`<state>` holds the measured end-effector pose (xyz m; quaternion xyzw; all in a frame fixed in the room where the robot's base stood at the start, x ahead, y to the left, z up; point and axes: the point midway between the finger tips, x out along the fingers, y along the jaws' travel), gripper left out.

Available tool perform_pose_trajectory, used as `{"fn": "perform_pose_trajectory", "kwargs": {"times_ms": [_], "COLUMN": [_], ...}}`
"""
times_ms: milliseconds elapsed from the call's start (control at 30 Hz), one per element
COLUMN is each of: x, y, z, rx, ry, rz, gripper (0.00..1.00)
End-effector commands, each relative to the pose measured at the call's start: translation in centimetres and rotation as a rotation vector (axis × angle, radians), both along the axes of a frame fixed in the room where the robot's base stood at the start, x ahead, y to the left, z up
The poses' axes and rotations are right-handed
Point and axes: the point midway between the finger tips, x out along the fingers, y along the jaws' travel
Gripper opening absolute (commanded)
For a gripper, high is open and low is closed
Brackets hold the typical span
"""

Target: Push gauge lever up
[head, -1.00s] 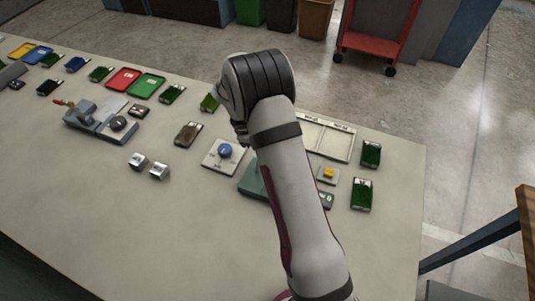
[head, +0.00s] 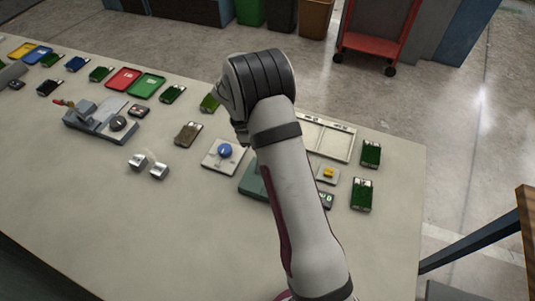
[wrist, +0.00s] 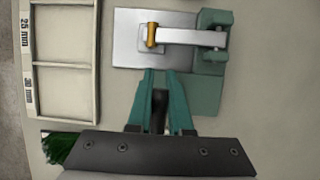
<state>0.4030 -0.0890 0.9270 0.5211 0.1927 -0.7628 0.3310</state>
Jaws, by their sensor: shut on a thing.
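The gauge in the wrist view has a teal base (wrist: 207,95), a bright metal plate (wrist: 125,40) and a pale lever bar (wrist: 190,37) lying across the plate. A brass-coloured piece (wrist: 152,35) sits at the bar's left end. My gripper (wrist: 158,73) has its teal fingers close together at the plate's lower edge, below the brass piece and apart from it in the picture. A dark narrow thing (wrist: 160,105) shows between the fingers; I cannot make out what it is. In the head view my arm hides most of the gauge; part of its teal base (head: 251,186) shows.
A pale compartment tray (wrist: 65,118) lies left of the gauge, with a green turf piece (wrist: 62,149) below. The head view shows a blue-knobbed plate (head: 213,164), a yellow-buttoned block (head: 327,180), silver blocks (head: 159,171) and turf samples (head: 361,202). The front left table is clear.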

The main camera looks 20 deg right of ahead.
Motion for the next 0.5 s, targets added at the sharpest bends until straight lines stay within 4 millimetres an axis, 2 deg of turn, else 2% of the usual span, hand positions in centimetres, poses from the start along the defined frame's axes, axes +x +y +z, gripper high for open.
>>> {"fn": "perform_pose_trajectory", "kwargs": {"times_ms": [500], "x": [0.02], "y": [0.23], "z": [0.17], "rx": [-0.039], "ry": [-0.044], "rz": [0.006], "gripper": [0.0]}}
